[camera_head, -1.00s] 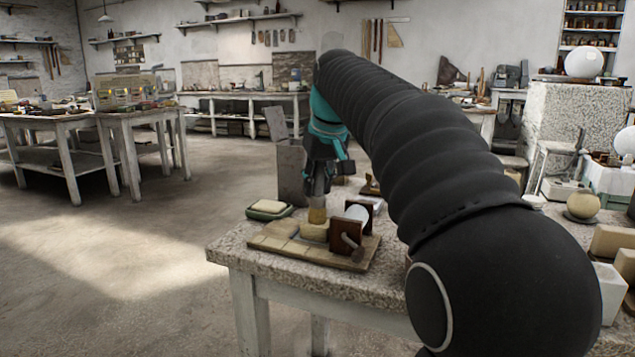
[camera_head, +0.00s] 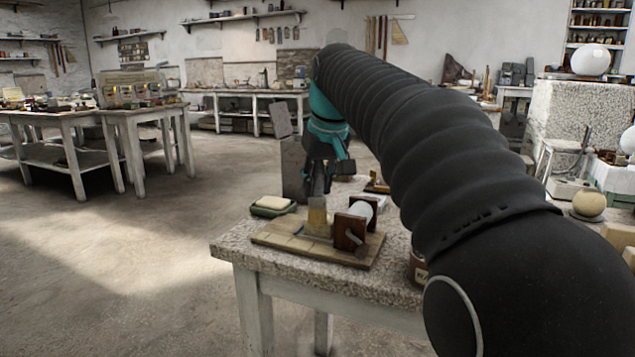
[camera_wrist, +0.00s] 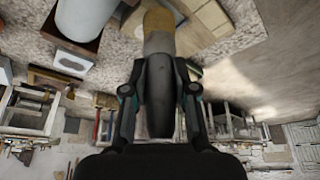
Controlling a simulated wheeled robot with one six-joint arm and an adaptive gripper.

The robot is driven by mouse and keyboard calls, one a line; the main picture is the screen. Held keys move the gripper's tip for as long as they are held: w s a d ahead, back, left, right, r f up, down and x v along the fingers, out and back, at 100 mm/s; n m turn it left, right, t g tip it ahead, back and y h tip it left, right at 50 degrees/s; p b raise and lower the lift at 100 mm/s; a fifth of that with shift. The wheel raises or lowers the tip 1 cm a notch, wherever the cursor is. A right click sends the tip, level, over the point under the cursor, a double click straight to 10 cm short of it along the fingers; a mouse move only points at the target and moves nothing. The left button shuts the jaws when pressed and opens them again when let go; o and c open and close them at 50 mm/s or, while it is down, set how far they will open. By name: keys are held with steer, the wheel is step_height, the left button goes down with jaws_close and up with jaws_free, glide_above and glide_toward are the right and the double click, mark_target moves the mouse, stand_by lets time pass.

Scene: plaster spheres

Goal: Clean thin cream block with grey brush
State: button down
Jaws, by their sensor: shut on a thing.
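My gripper (camera_head: 319,180) is shut on the grey brush, which points bristles-down over a wooden board (camera_head: 275,241) on the stone-topped table. The brush's tan bristles (camera_head: 317,217) show below the fingers. In the wrist view the grey brush (camera_wrist: 158,90) runs up between the fingers, its bristles at the top edge. A cream block (camera_head: 310,231) on the board is largely hidden by the bristles; I cannot tell whether they touch it. Another thin cream block (camera_head: 273,202) lies in a green dish (camera_head: 267,212) left of the board.
Grey slabs (camera_head: 293,168) stand behind. A cream sphere (camera_head: 588,204) sits far right. Open floor lies left of the table.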

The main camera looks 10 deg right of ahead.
steer(key=shift+w+d+r+p, duration=0.1)
steer(key=shift+w+d+p, duration=0.35)
steer(key=shift+w+d, duration=0.65)
steer(key=shift+w, duration=0.25)
steer(key=shift+w+d, duration=0.3)
steer(key=shift+w, duration=0.25)
steer(key=shift+s+a+b, duration=0.45)
steer(key=shift+s+a, duration=0.3)
steer(key=shift+s, duration=0.25)
steer(key=shift+s+a+b, duration=0.4)
steer(key=shift+s+a, duration=0.3)
steer(key=shift+s, duration=0.25)
